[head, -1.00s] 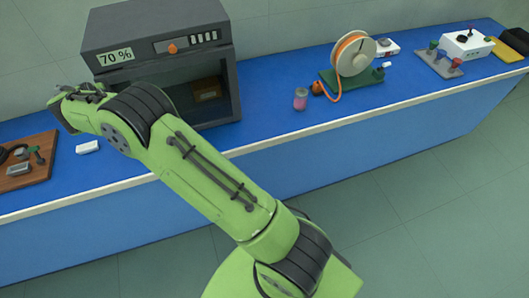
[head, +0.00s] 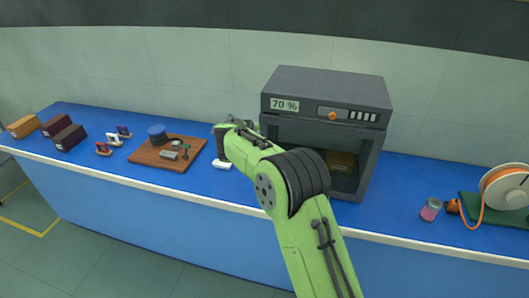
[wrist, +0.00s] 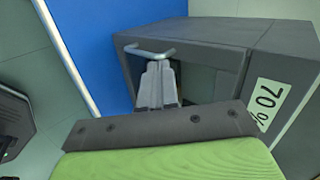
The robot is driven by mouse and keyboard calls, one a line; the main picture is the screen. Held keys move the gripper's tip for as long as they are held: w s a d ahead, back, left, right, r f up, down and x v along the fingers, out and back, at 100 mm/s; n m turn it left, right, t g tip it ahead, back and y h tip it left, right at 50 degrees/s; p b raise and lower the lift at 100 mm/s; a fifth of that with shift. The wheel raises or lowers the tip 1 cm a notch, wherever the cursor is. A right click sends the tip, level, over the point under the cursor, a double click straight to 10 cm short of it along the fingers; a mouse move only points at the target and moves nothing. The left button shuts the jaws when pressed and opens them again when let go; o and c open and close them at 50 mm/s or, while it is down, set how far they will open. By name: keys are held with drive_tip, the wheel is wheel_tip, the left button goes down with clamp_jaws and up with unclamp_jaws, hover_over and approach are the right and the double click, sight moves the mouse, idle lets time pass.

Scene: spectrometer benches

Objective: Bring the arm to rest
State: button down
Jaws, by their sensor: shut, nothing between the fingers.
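My green arm reaches over the blue bench (head: 85,150) to the left front of a dark grey cabinet (head: 330,90) labelled 70 %. In the wrist view my gripper (wrist: 158,66) is shut and empty, its two grey fingers together. A pale bar handle (wrist: 148,50) shows just beyond the fingertips; I cannot tell whether they touch it. The cabinet (wrist: 195,35) also fills the right of the wrist view, close to the fingers. In the head view the fingers are hidden behind my arm's end.
A small brown box (head: 342,161) is inside the cabinet. A wooden board (head: 145,155) with small parts is to the left. A pink jar (head: 430,209) and an orange spool (head: 503,188) stand right.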

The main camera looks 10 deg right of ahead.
drive_tip(key=s+r+n, duration=0.4)
drive_tip(key=s+r, duration=0.5)
drive_tip(key=s+d+r+n+g+y, duration=0.1)
drive_tip(key=s+d+r+n, duration=0.2)
drive_tip(key=s, duration=0.6)
drive_tip(key=s+d+n, duration=0.3)
drive_tip(key=s+n, duration=0.2)
drive_tip(key=s, duration=0.4)
drive_tip(key=s+f+n+g+y, duration=0.1)
drive_tip(key=s+f+n, duration=0.2)
drive_tip(key=s, duration=0.6)
drive_tip(key=s+f+n+g+y, duration=0.1)
drive_tip(key=s+f+n, duration=0.2)
drive_tip(key=s+n, duration=0.4)
drive_tip(key=shift+s+f+b, duration=0.3)
drive_tip(key=shift+s+b, duration=0.05)
drive_tip(key=shift+s, duration=0.5)
